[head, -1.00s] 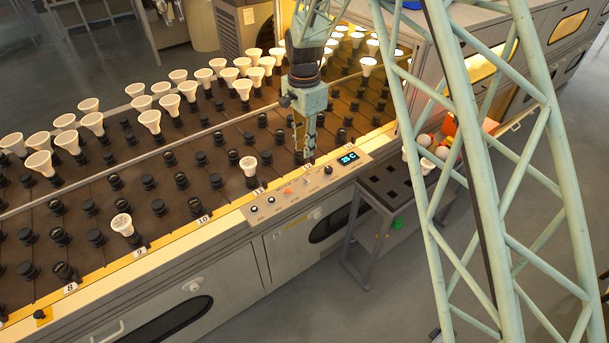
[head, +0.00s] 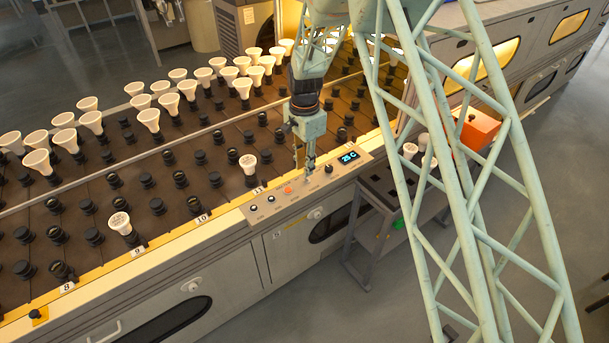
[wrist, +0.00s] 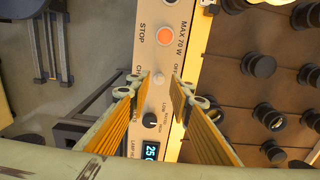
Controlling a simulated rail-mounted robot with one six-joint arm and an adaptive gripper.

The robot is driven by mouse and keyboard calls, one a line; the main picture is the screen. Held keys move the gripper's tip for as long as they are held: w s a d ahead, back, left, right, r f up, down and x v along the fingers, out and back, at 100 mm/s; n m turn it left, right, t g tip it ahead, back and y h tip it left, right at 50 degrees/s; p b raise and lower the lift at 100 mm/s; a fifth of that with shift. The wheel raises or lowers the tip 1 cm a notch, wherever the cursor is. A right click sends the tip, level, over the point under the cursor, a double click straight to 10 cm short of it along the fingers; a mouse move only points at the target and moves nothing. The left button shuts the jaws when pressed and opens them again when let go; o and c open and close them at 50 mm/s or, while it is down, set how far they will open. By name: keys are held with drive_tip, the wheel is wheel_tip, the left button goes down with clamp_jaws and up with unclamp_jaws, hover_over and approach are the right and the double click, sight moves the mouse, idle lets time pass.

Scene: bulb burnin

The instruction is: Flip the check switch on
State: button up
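The check switch (wrist: 158,78) is a small pale toggle on the control panel (wrist: 128,42), beside partly covered lettering starting "CH" and an "OFF" mark. Whether it is tilted to on or off I cannot tell. My gripper (wrist: 160,88) is open, its two fingers apart on either side of the switch in the wrist view, with nothing held. In the head view, my gripper (head: 306,172) points down at the panel's middle, just right of the orange stop button (head: 288,190); the fingertips hide most of the switch there. Contact with the switch cannot be told.
A black knob (wrist: 150,120) and a lit 25 C display (head: 348,157) lie on the panel near the switch. Rows of black sockets and white bulbs (head: 249,163) stand behind the panel. A dark cart (head: 373,222) stands at the front right.

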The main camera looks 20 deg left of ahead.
drive_tip(key=shift+f, duration=1.95)
drive_tip(key=shift+c, duration=0.7)
clamp_jaws()
